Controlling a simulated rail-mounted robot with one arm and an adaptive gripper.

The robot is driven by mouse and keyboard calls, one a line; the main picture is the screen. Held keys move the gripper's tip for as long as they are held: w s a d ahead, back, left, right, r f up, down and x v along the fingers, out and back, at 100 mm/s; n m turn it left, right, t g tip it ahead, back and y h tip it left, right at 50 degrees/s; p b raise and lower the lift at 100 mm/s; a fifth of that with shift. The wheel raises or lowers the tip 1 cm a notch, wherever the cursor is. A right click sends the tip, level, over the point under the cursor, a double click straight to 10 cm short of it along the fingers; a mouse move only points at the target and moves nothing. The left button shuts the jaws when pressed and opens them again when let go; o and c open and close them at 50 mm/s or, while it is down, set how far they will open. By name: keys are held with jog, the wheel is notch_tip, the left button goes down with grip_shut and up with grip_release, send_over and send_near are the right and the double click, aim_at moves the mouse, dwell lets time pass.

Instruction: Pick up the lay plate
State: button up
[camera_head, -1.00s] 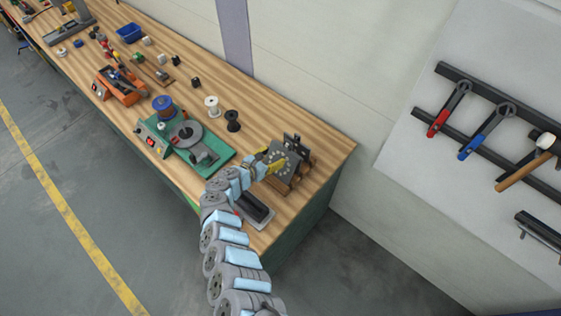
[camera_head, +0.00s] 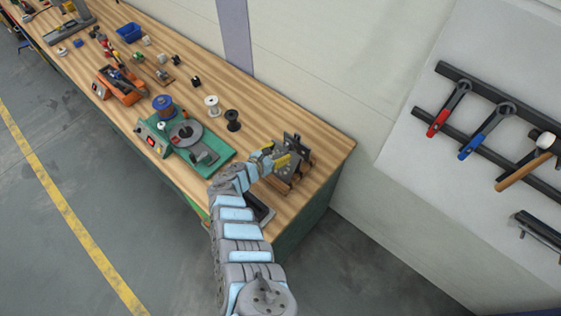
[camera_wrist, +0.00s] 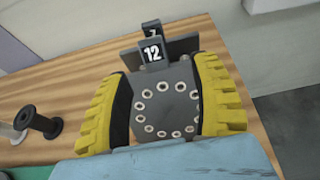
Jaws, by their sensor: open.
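The lay plate (camera_wrist: 165,104) is a dark grey plate with a ring of pale-rimmed holes and a tab marked 12 on top. In the wrist view it stands upright between the two yellow ribbed fingers of my gripper (camera_wrist: 164,100). The fingers are apart, one on each side of the plate; whether they touch it I cannot tell. A second tab, partly hidden, shows behind the 12. In the head view my gripper (camera_head: 281,161) is at the plate rack (camera_head: 297,166) near the bench's right end and covers most of the plate.
The wooden bench (camera_head: 320,150) holds a green machine (camera_head: 185,143), a white spool (camera_head: 212,105) and a black spool (camera_head: 233,121) left of my gripper. A dark tray (camera_head: 260,209) lies beside my arm. The wall is behind. Tools hang on a rack (camera_head: 480,115) at right.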

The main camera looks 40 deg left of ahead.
aim_at(286, 145)
jog(key=shift+w+a+f+b, duration=0.1)
jog(key=shift+w+a+b, duration=0.05)
jog(key=shift+w+b, duration=0.15)
jog(key=shift+w+a+f+b, duration=0.1)
jog(key=shift+w+b, duration=0.05)
jog(key=shift+w, duration=0.25)
jog(key=shift+w+a+f+b, duration=0.1)
jog(key=shift+w+f+b, duration=0.15)
jog(key=shift+b, duration=0.25)
jog(key=shift+w+a+b, duration=0.1)
jog(key=shift+w+b, duration=0.35)
jog(key=shift+b, duration=0.1)
jog(key=shift+w+f+b, duration=0.4)
jog(key=shift+b, duration=0.3)
jog(key=shift+w+b, duration=0.4)
jog(key=shift+w, duration=0.05)
grip_shut()
